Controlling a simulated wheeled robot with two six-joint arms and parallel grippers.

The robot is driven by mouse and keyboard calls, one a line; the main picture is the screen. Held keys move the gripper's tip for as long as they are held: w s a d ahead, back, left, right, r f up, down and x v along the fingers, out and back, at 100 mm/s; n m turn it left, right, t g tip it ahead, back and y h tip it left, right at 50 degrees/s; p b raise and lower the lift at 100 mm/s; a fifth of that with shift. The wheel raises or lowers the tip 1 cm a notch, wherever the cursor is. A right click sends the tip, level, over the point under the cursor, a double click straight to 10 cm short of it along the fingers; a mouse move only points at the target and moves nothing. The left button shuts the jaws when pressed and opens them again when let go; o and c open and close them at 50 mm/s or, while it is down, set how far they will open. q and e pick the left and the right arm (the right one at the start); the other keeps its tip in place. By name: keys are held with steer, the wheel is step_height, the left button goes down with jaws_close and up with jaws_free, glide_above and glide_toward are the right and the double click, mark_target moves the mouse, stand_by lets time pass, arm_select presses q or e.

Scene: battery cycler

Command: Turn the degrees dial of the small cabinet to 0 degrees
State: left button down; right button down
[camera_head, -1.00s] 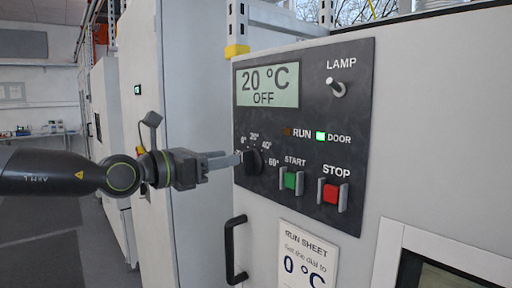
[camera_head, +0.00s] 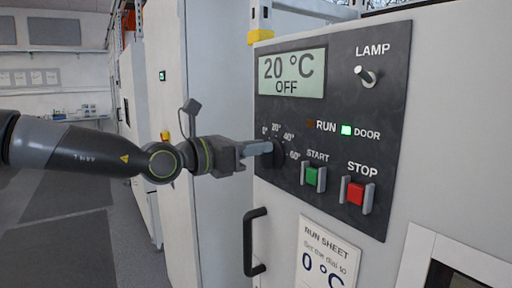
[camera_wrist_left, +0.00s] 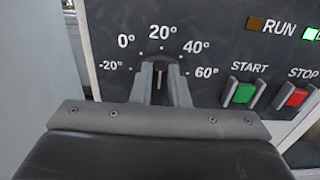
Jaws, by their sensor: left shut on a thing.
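The degrees dial (camera_head: 279,153) is a dark round knob on the cabinet's black control panel (camera_head: 335,205). In the left wrist view the dial (camera_wrist_left: 161,58) is partly hidden by the fingers, with marks from -20° to 60° around it. Its upper edge is near the 20° mark; a pointer is hard to make out. My left gripper (camera_head: 268,148) is shut on the dial, and its two fingers (camera_wrist_left: 160,75) stand on either side of it. The display (camera_head: 292,74) reads 20 °C and OFF. My right gripper is not in view.
The green START button (camera_head: 313,176) and red STOP button (camera_head: 356,192) sit right of the dial. The LAMP switch (camera_head: 366,76) is above right. A black door handle (camera_head: 254,242) and a run sheet (camera_head: 328,255) saying to set the dial to 0 °C are below.

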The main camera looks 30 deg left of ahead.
arm_select(q)
steer(key=shift+n, duration=0.3)
steer(key=shift+w+a+f+n, duration=0.1)
steer(key=shift+a+n, duration=0.1)
steer(key=shift+n, duration=1)
steer(key=shift+w+a+f+n, duration=0.1)
steer(key=shift+a+n, duration=0.15)
steer(key=shift+n, duration=0.95)
steer(key=shift+w+a+f+n, duration=0.1)
steer(key=shift+a+n, duration=0.1)
steer(key=shift+n, duration=1)
steer(key=c, duration=1.5)
jaws_free()
steer(key=shift+c, duration=0.2)
steer(key=shift+o, duration=0.7)
steer(key=shift+w+d, duration=0.1)
steer(key=shift+w, duration=0.05)
